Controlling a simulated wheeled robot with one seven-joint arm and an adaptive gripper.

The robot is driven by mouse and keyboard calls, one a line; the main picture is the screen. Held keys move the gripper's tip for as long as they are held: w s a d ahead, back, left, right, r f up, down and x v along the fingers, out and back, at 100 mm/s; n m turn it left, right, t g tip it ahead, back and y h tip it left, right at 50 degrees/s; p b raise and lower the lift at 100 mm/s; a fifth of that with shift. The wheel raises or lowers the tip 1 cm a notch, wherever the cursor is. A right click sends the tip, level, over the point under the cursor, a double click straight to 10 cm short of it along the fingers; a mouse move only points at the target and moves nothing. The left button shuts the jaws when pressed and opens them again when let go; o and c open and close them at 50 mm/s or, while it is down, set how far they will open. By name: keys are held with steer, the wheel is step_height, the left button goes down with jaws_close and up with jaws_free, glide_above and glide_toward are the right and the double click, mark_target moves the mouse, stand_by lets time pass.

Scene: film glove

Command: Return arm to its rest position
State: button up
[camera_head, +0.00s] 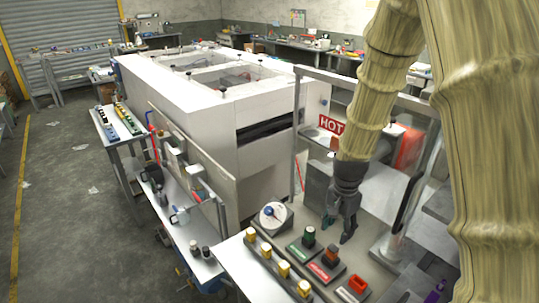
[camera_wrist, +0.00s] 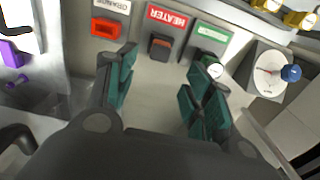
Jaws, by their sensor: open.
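My gripper (camera_head: 338,229) hangs fingers-down above the bench at the right of the head view, below my sleeved arm. In the wrist view, its green-padded fingers (camera_wrist: 160,88) are spread apart with nothing between them. Beyond the fingertips are a red switch (camera_wrist: 106,28), a dark orange-brown switch (camera_wrist: 160,46) labelled HEATER and a green-labelled switch (camera_wrist: 212,40). In the head view the same row shows the green switch (camera_head: 308,237), heater switch (camera_head: 330,257) and red switch (camera_head: 357,285). The fingers appear apart from the switches, though the right finger overlaps the green one in the wrist view.
A dial (camera_head: 273,215) with a blue knob and several yellow blocks (camera_head: 283,268) sit left of the switches. A large white machine (camera_head: 185,110) stands behind, with a red HOT sign (camera_head: 331,124) and a framed panel close to my arm. The floor (camera_head: 65,190) at left is mostly clear.

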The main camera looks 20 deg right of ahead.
mark_target(333, 248)
step_height(333, 248, down, 11)
steer(key=shift+f, duration=0.1)
stand_by(0.6)
steer(key=shift+r, duration=0.2)
step_height(333, 248, up, 11)
steer(key=shift+r, duration=0.15)
step_height(333, 248, down, 12)
steer(key=shift+r, duration=0.1)
steer(key=shift+r+p, duration=0.4)
steer(key=shift+r, duration=0.3)
steer(key=shift+b, duration=0.6)
